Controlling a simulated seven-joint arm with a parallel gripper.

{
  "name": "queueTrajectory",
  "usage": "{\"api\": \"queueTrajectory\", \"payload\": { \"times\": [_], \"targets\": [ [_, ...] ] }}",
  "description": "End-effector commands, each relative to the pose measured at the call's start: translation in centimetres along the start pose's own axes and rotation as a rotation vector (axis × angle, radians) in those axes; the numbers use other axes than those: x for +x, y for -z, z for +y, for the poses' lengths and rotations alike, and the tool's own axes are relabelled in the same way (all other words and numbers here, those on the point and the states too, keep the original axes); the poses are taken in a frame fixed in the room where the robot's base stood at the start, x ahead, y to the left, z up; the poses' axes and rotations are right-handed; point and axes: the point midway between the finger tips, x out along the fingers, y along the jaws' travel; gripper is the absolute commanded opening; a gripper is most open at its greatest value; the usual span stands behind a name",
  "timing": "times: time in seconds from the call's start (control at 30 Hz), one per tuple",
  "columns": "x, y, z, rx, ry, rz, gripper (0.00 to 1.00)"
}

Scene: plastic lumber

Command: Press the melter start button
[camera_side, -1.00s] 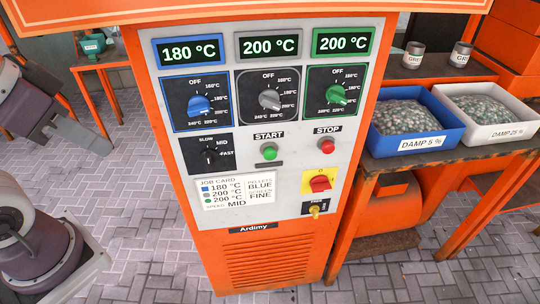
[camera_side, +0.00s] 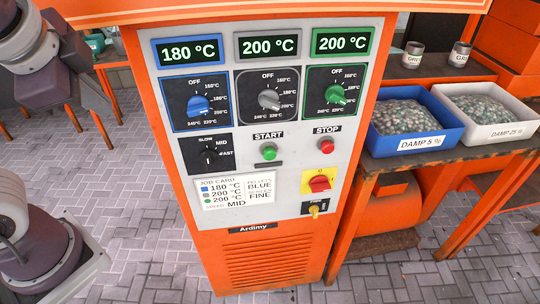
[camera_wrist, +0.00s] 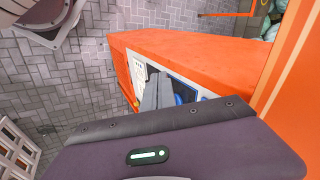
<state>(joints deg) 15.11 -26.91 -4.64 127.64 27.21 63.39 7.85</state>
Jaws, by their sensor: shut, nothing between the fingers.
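The green start button (camera_side: 269,152) sits under the START label in the middle of the orange cabinet's grey control panel (camera_side: 290,180) in the side view. My gripper (camera_side: 108,116) is at the upper left, beside the cabinet and clear of the panel, well left of the button. Its fingers are together with nothing between them. In the wrist view the shut fingers (camera_wrist: 157,78) point towards the cabinet, with part of the panel showing beside them. The start button cannot be made out in the wrist view.
The red stop button (camera_side: 327,146) is right of start. Three temperature dials and a speed knob (camera_side: 209,154) lie above and left of it; a red switch (camera_side: 320,183) is below stop. A blue bin (camera_side: 438,138) and white bin (camera_side: 508,128) stand on the right bench.

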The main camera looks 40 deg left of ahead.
Motion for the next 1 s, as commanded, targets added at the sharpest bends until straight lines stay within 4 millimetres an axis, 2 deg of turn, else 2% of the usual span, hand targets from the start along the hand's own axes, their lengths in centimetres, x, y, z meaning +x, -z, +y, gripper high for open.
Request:
{"api": "queueTrajectory", "payload": {
  "times": [0.03,0.1,0.17,0.27,0.4,0.47,0.6,0.63,0.7,0.9,1.0],
  "targets": [
    [0.9,1.6,-0.7,0.211,0.078,-0.015,0.0],
    [1.6,4.6,-1.9,0.495,0.209,-0.017,0.0],
    [1.7,7.5,-2.2,0.704,0.313,-0.005,0.0],
    [1.5,12.3,-1.6,0.996,0.471,0.029,0.0],
    [0.3,18.6,1.1,1.32,0.671,0.097,0.0],
    [-0.3,21.0,2.9,1.437,0.752,0.13,0.0],
    [-2.1,25.6,7.7,1.672,0.936,0.217,0.0],
    [-1.2,25.7,8.7,1.698,0.949,0.218,0.0],
    [2.2,24.8,10.3,1.698,0.939,0.209,0.0],
    [10.7,23.3,15.2,1.689,0.939,0.21,0.0],
    [14.2,22.6,17.2,1.682,0.94,0.21,0.0]
  ]
}}
